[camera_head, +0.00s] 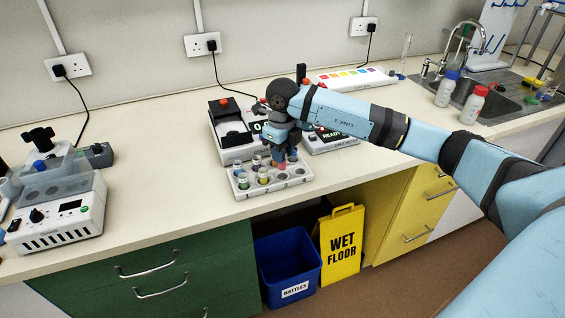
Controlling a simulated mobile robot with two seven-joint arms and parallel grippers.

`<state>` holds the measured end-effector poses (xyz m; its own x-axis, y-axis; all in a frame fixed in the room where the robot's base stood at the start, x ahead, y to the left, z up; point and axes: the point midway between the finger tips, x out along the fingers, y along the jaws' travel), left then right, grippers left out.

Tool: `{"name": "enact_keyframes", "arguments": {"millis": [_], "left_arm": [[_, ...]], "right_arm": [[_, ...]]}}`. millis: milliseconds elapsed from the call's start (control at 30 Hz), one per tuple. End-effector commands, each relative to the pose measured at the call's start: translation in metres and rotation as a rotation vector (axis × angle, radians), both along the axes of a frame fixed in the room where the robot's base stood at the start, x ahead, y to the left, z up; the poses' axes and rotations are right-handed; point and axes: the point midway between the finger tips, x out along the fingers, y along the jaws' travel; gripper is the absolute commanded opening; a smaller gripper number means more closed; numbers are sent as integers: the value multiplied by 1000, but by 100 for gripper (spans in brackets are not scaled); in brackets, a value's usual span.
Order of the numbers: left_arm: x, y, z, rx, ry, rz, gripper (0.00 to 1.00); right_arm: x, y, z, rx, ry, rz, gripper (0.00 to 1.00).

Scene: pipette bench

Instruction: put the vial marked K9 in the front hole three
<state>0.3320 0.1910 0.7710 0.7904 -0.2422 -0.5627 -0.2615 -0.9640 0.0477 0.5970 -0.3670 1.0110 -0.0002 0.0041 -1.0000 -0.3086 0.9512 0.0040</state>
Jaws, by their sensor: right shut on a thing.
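A white vial rack (274,189) stands near the front edge of the bench, with small numbers along its front. Several vials stand in its left part, including a front-left one (243,181) and a yellowish one (263,176). Round holes at the front right of the rack look empty. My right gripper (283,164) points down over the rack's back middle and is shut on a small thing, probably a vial. The gripper hides most of it, and a bit of pinkish red shows by the fingertips. No K9 mark is legible. My left gripper is not in view.
A benchtop machine (62,215) stands at left. The bench between it and the rack is clear. Bottles (446,90) stand by the sink.

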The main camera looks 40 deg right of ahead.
Motion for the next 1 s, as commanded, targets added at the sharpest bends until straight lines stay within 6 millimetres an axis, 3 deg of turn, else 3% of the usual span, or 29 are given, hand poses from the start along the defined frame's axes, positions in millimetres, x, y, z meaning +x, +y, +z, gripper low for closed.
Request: {"name": "enact_keyframes", "arguments": {"millis": [267,767,800,867,1000], "left_arm": [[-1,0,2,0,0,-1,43],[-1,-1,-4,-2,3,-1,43],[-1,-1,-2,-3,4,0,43],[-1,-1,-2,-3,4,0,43],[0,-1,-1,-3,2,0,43]], "right_arm": [[-1,1,-38,0,4,0,3],[-1,0,-48,-1,2,0,3],[-1,0,-46,0,1,0,35],[-1,0,-46,-1,2,0,48],[-1,0,-46,-1,2,0,51]]}}
